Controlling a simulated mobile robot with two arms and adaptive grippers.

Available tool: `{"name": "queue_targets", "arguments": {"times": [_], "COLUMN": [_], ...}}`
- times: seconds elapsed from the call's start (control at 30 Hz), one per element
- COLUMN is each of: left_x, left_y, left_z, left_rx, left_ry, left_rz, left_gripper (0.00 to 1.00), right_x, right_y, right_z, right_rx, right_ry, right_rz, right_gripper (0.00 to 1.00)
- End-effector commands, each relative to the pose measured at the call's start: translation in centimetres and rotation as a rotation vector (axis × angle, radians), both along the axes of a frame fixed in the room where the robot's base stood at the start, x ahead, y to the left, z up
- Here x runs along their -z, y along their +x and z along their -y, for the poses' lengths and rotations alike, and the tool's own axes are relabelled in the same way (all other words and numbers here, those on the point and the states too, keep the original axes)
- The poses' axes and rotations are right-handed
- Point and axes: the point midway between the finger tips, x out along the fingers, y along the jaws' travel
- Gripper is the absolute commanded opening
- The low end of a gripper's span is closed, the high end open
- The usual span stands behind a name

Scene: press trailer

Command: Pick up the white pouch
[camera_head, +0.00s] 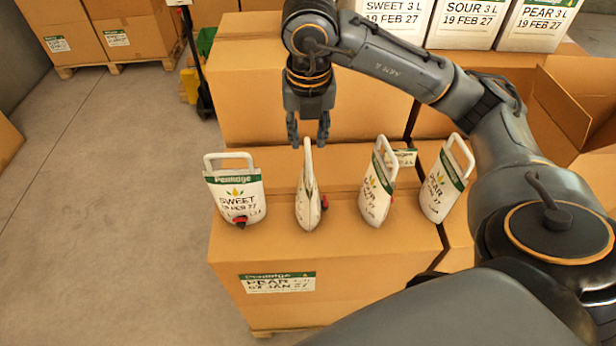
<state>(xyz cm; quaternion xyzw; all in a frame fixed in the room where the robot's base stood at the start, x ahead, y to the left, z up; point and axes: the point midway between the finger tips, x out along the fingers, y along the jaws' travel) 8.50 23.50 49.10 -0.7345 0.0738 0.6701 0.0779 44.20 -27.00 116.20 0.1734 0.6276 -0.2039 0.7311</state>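Several white pouches with handles stand in a row on a cardboard box (345,250). The leftmost pouch (236,190) faces me, with a green band, the word SWEET and a red tap. The second pouch (308,197) is turned edge-on, its label hidden and a red tap at its right side. The third pouch (376,187) and the rightmost pouch (441,184), which reads PEAR, are angled. My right gripper (308,143) points down, fingers apart, above the second pouch. The top of that pouch's handle reaches up between the fingertips; no contact is visible. My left gripper is out of view.
A taller cardboard box (250,85) stands behind the row. White labelled cartons (465,22) stand at the back right, and an open carton (570,105) is at the right. Boxes on pallets (100,35) stand at the back left. The floor (100,200) at left is clear.

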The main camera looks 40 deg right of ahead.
Motion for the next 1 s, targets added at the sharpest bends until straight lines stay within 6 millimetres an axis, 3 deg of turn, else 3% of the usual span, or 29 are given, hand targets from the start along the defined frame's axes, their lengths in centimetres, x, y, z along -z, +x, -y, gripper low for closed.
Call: {"name": "queue_targets", "arguments": {"times": [0.3, 0.47, 0.7, 0.83, 1.0], "left_x": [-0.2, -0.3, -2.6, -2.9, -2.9], "left_y": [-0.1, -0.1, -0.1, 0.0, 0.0], "left_z": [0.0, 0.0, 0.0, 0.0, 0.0], "left_rx": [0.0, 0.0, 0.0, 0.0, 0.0], "left_ry": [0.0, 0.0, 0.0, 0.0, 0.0], "left_rz": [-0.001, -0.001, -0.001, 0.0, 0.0], "left_gripper": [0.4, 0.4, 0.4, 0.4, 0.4], "right_x": [4.6, 5.6, 8.3, 10.1, 10.8], "right_y": [0.6, 0.7, 1.2, 1.5, 1.6], "right_z": [0.4, 0.4, 1.0, 1.1, 1.2], "right_rx": [-0.001, -0.003, -0.002, -0.003, -0.004], "right_ry": [0.001, 0.002, 0.002, 0.003, 0.003], "right_rz": [-0.004, -0.002, -0.007, -0.004, -0.001], "right_gripper": [0.32, 0.32, 0.32, 0.32, 0.32]}}
